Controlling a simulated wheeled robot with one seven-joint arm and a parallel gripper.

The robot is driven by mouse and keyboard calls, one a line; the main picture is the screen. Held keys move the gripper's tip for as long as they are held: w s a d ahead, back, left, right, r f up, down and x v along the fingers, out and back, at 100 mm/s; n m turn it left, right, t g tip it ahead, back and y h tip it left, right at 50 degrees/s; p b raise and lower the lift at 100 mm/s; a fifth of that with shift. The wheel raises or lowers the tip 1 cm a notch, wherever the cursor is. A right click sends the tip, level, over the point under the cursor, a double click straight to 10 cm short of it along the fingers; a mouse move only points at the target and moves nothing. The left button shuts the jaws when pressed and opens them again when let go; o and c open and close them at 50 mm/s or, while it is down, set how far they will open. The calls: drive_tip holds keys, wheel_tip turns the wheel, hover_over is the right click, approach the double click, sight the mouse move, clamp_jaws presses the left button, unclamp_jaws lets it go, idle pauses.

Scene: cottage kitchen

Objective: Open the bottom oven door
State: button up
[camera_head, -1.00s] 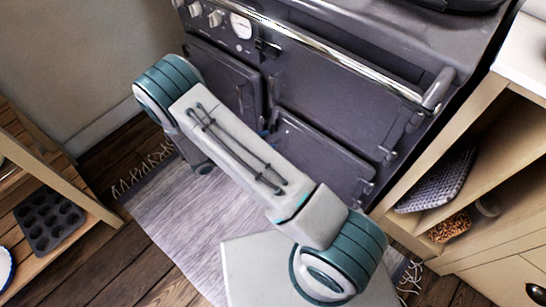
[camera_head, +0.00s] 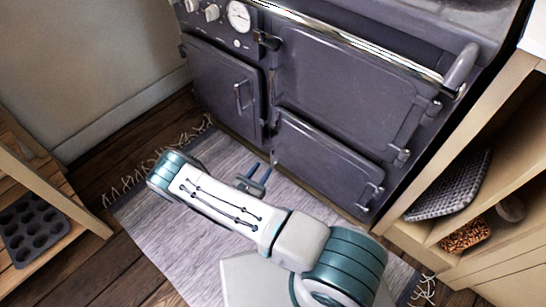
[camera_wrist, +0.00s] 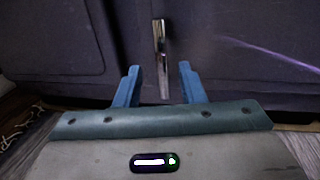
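The bottom oven door (camera_head: 325,160) is a dark grey panel low on the right side of the range and looks shut. My gripper (camera_head: 259,174) is in front of its left edge, low over the rug, with two blue fingers apart. In the wrist view, my gripper (camera_wrist: 159,72) is open and empty. A chrome upright handle (camera_wrist: 158,38) shows between and beyond the fingers, against the dark oven front. I cannot tell whether the fingers touch it. In the head view this handle is not clearly seen.
The larger upper oven door (camera_head: 345,85) and the left door (camera_head: 222,90) look shut. A chrome rail (camera_head: 350,45) runs above. A wooden shelf unit (camera_head: 440,190) stands close on the right. A pale rug (camera_head: 165,215) covers the floor. A muffin tin (camera_head: 35,228) is at left.

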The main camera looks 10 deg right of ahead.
sight(271, 157)
drive_tip(key=b+x, duration=0.2)
drive_tip(key=x, duration=0.6)
drive_tip(key=shift+w+d, duration=0.15)
drive_tip(key=shift+d, duration=0.1)
